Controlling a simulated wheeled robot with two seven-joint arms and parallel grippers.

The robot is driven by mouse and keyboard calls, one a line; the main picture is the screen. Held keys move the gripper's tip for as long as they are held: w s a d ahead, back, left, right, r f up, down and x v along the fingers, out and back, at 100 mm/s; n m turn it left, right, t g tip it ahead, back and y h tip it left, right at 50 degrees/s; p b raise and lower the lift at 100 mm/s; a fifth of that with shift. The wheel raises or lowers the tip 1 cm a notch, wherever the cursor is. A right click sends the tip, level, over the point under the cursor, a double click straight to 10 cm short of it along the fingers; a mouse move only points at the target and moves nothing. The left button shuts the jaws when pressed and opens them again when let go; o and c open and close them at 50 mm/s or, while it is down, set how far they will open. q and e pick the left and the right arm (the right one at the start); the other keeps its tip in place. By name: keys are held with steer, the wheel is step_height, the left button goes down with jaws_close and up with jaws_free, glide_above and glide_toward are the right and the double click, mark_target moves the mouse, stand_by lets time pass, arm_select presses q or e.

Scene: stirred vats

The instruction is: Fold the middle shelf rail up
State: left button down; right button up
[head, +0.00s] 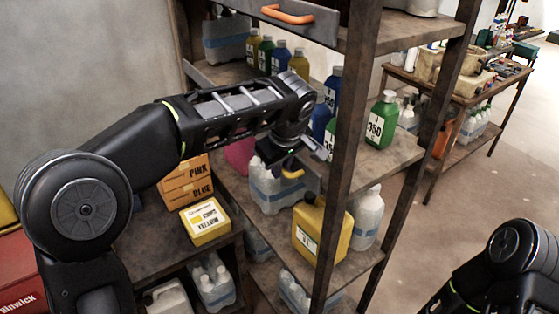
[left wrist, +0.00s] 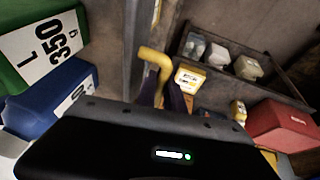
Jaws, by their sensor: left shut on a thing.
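The middle shelf rail (head: 312,179) is a grey strip at the front of the shelf's middle level, partly hidden by my left arm and the items. Its yellow handle (head: 293,174) shows just below my left gripper (head: 300,158). In the left wrist view the yellow handle (left wrist: 154,58) is a bent bar running down between the dark fingers of my left gripper (left wrist: 165,97). The gripper is shut on the handle. How far the rail is tilted is hard to tell. My right arm shows at the lower right, its gripper out of frame.
An upper rail with an orange handle (head: 287,14) spans the shelf above. Green bottles (head: 381,120), blue bottles and a yellow jerrycan (head: 335,231) crowd the shelf around my gripper. A rusty post (head: 347,150) stands close to its right. Open floor (head: 450,215) lies further right.

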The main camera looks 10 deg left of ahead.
stand_by(0.3)
arm_select(q)
steer(key=c, duration=1.7)
jaws_free()
steer(key=shift+r, duration=0.1)
steer(key=b+v, duration=0.1)
steer(key=v, duration=0.6)
steer(key=shift+d+r+b, duration=0.1)
steer(key=shift+r+b, duration=0.2)
steer(key=shift+s, duration=0.1)
